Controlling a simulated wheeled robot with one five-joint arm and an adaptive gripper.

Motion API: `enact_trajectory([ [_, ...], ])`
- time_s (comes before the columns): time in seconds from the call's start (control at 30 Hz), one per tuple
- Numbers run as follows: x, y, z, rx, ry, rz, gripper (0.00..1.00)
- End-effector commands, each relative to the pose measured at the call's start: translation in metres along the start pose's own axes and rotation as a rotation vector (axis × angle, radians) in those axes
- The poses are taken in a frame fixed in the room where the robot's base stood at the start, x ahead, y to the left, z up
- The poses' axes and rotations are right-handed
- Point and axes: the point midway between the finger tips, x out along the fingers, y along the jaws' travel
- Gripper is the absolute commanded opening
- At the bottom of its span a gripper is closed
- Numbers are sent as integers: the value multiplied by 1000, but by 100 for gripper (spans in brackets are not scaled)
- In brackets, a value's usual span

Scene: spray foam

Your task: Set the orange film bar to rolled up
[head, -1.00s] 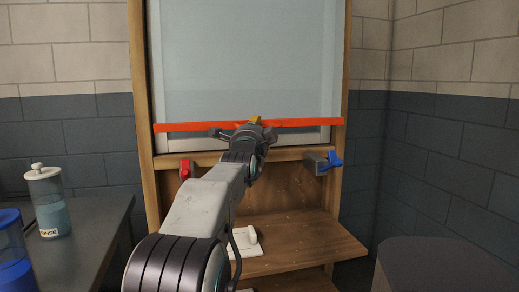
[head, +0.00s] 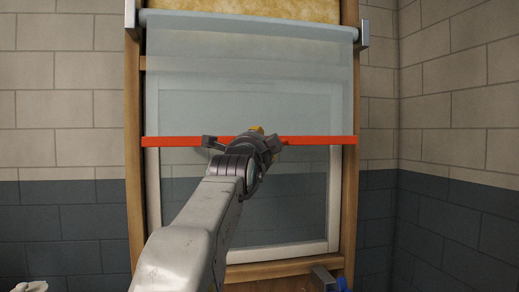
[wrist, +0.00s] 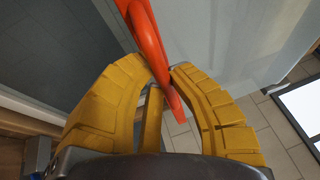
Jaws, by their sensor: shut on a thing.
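The orange film bar (head: 320,140) runs level across the wooden window frame in the head view, about halfway up the window. A pale translucent film (head: 250,85) hangs from a roller (head: 250,25) at the top down to the bar. My gripper (head: 257,130) is at the middle of the bar, mostly hidden behind my wrist. In the wrist view, the yellow fingers (wrist: 160,85) are closed around the orange bar (wrist: 148,38). The lower window pane below the bar is bare.
The wooden frame posts (head: 136,180) stand on both sides. A blue handle (head: 338,284) on a grey mount sits at the lower right of the frame. A block wall (head: 450,110) closes off the right side.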

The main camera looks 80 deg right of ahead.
Motion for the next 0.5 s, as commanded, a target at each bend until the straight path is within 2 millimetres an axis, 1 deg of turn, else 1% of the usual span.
enact_trajectory([
  [0.03, 4, -27, 2, -2, -1, -8, 0],
  [0.5, 22, -135, 10, -2, -1, -7, 0],
])
